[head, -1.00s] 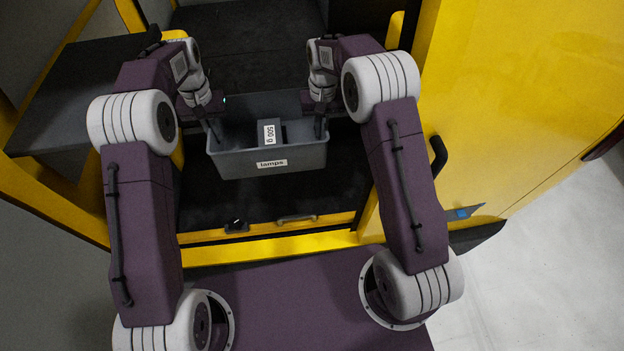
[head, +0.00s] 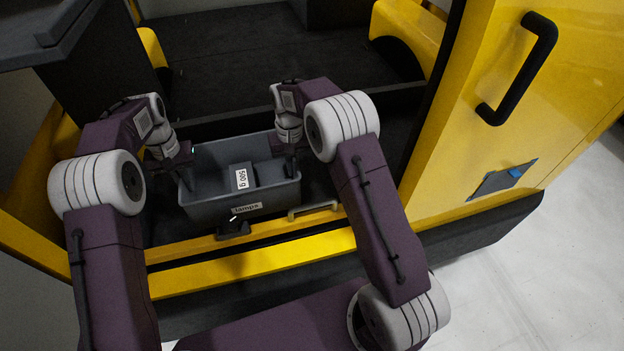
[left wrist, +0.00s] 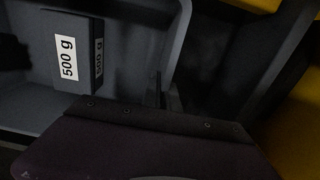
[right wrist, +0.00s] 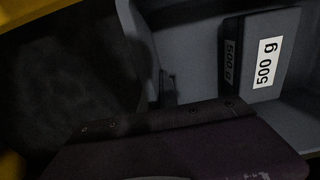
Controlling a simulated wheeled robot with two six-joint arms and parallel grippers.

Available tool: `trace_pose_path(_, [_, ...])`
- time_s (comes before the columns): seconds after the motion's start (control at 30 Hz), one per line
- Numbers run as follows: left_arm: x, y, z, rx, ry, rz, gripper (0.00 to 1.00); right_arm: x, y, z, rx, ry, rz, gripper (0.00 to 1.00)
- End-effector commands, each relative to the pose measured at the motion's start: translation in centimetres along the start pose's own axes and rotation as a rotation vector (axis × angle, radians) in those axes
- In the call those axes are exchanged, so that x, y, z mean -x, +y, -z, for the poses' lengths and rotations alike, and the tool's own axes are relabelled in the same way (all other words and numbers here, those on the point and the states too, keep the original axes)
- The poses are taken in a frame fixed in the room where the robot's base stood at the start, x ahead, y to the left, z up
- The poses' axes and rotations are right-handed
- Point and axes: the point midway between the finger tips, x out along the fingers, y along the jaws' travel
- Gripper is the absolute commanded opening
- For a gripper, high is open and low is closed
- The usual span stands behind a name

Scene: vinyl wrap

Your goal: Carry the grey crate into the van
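The grey crate (head: 275,196), with a "lamps" label on its front, is inside the van's rear opening, just behind the yellow sill. A dark grey "500 g" block (head: 240,178) sits in it and also shows in the left wrist view (left wrist: 75,55) and the right wrist view (right wrist: 262,60). My left gripper (head: 187,180) is shut on the crate's left wall, its fingers on either side of it. My right gripper (head: 291,165) is shut on the right wall in the same way. Whether the crate's bottom touches the van floor is hidden.
The dark van floor (head: 230,60) is clear behind a low dark ridge (head: 215,126) beyond the crate. Yellow wheel arches flank it. The yellow sill (head: 260,262) has a black latch (head: 232,229) and a handle (head: 313,209). A yellow door (head: 540,90) stands at the right.

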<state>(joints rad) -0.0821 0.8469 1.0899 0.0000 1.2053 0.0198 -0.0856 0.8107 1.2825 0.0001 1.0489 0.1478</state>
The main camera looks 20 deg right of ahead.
Motion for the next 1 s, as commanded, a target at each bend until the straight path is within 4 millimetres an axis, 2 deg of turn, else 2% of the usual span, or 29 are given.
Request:
trace_pose_path(0.03, [-1.1, 0.0, 0.1, 0.000, 0.003, 0.000, 0.00, -1.1, 0.0, 0.1, 0.000, 0.003, 0.000, 0.00])
trace_pose_path(0.07, [-1.2, 0.0, 0.1, 0.000, 0.004, 0.000, 0.00, -1.2, 0.0, 0.1, 0.000, 0.003, 0.000, 0.00])
trace_pose_path(0.57, [-1.3, 0.0, 0.1, 0.000, 0.003, 0.000, 0.00, -1.3, 0.0, 0.1, 0.000, 0.003, 0.000, 0.00])
trace_pose_path(1.0, [-4.7, 0.0, 0.1, 0.000, 0.003, 0.000, 0.00, -4.7, 0.0, 0.1, 0.000, 0.002, 0.000, 0.00])
